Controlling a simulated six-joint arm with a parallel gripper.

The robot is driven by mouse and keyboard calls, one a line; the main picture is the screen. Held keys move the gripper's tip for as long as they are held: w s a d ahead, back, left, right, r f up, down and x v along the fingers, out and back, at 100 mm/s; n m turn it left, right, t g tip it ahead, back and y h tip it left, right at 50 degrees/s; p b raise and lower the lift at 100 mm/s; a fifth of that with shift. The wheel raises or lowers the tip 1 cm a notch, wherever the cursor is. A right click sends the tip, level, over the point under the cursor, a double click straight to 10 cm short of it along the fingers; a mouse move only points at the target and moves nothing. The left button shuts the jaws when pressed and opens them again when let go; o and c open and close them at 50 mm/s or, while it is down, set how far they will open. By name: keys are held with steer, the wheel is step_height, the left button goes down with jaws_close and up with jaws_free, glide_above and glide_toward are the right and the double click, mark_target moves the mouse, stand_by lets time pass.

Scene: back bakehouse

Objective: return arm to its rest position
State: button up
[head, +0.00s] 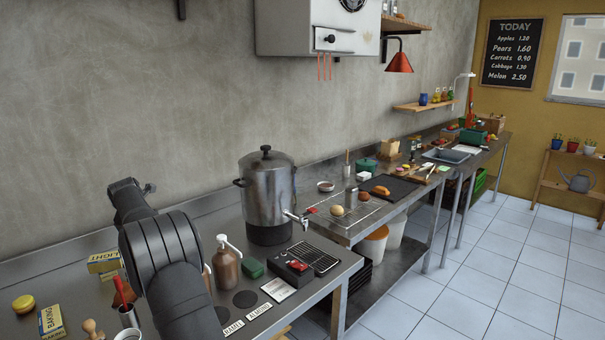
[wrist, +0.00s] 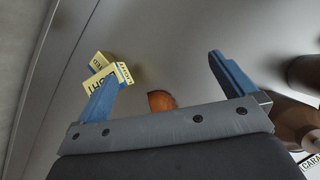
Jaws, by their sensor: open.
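My gripper (wrist: 163,70) is open in the wrist view, its two blue fingers spread wide with nothing held between them. Its left finger overlaps a yellow box (wrist: 120,72) with dark lettering in the picture; I cannot tell any contact. In the head view my dark arm rises over the left part of the steel counter (head: 225,205). The gripper's fingers cannot be made out there.
Yellow boxes (head: 104,262), a brown pump bottle (head: 226,265) and a large steel urn (head: 268,195) with a tap stand near my arm. A dark box with a red part (head: 293,268) lies right of the bottle. The grey wall (head: 130,90) is close behind.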

steer(key=s+d+f+m+h, duration=0.1)
steer(key=d+m+h, duration=0.3)
steer(key=m, duration=0.4)
steer(key=shift+d+f, duration=0.75)
steer(key=shift+d, duration=0.05)
